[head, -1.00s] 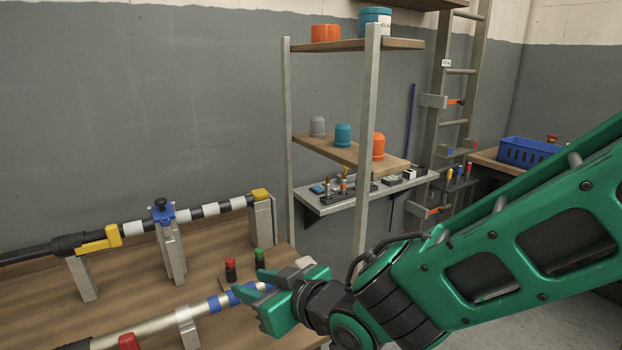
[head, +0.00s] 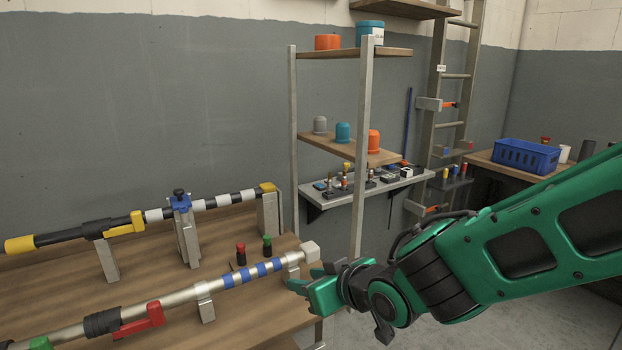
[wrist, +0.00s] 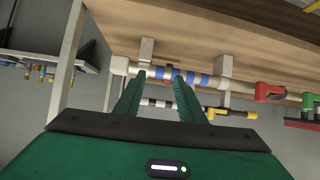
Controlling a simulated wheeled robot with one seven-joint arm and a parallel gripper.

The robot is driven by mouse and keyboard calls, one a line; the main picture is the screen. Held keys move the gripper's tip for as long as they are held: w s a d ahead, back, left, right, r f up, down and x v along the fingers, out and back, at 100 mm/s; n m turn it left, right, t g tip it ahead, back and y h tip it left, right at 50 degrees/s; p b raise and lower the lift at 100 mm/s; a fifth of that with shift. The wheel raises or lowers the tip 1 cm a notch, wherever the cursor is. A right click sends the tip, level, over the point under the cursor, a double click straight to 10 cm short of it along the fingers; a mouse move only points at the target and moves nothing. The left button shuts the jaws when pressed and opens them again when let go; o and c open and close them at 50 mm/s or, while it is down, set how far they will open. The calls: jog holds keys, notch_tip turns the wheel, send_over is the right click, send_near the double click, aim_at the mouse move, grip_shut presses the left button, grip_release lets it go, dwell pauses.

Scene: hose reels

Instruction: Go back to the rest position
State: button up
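My green gripper (head: 312,292) is at the right front edge of the wooden table (head: 150,300) in the head view, near the pale end cap of the silver pipe. In the wrist view my gripper (wrist: 160,80) shows two fingers standing apart with nothing between them that I can see held. The silver pipe with blue bands (head: 235,280) rests on its stands and passes beyond the fingertips in the wrist view (wrist: 205,80). I cannot tell the exact distance between the fingers and the pipe.
A black and white striped pipe (head: 215,203) lies on stands at the back. Red and green push buttons (head: 254,248) stand between the pipes. A shelf rack (head: 362,150) with caps rises behind my gripper. A blue basket (head: 527,156) sits at the right. Floor shows at lower right.

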jog(key=s+d+f+m+g+h, duration=0.1)
jog(key=s+d+m+g+h, duration=0.15)
jog(key=d, duration=1.25)
jog(key=s+d+f+m+g+h, duration=0.15)
jog(key=d+m+h, duration=0.25)
jog(key=d, duration=1)
jog(key=s+d+m+g, duration=0.2)
jog(key=s+d, duration=0.4)
jog(key=s, duration=0.4)
jog(key=s+d+r+m+g, duration=0.1)
jog(key=s+d+m+g, duration=0.2)
jog(key=s, duration=0.7)
jog(key=d+m, duration=0.2)
jog(key=d, duration=0.1)
jog(key=shift+d+g, duration=0.2)
jog(key=shift+g, duration=0.1)
jog(key=shift+s, duration=0.1)
